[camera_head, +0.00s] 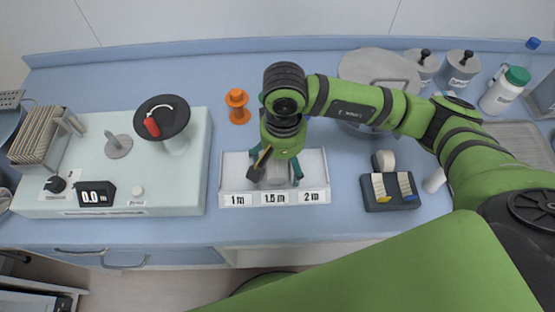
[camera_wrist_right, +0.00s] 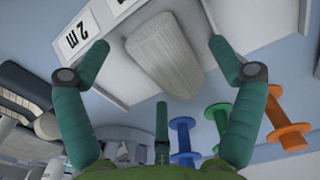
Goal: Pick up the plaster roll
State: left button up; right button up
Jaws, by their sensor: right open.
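A pale, ribbed roll, which looks like the plaster roll (camera_wrist_right: 165,55), lies in the white tray (camera_head: 228,180) labelled 1 m, 1.5 m and 2 m. In the head view it shows only partly under my right gripper (camera_head: 277,178), about behind the 1.5 m label. My right gripper points down over the tray with its fingers apart. In the right wrist view the roll lies between and beyond the open fingertips (camera_wrist_right: 160,48), with visible gaps on both sides. Nothing is held. My left gripper is not in view.
An orange spool (camera_head: 237,105) stands behind the tray; blue (camera_wrist_right: 182,140) and green (camera_wrist_right: 218,125) spools show in the wrist view. A dark holder (camera_head: 390,203) with pale rolls is at right. A pale platform (camera_head: 190,190) with a 0.0 m display is at left.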

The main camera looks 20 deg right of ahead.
jog(key=shift+f, duration=0.3)
jog(key=c, duration=1.3)
jog(key=shift+r, duration=0.15)
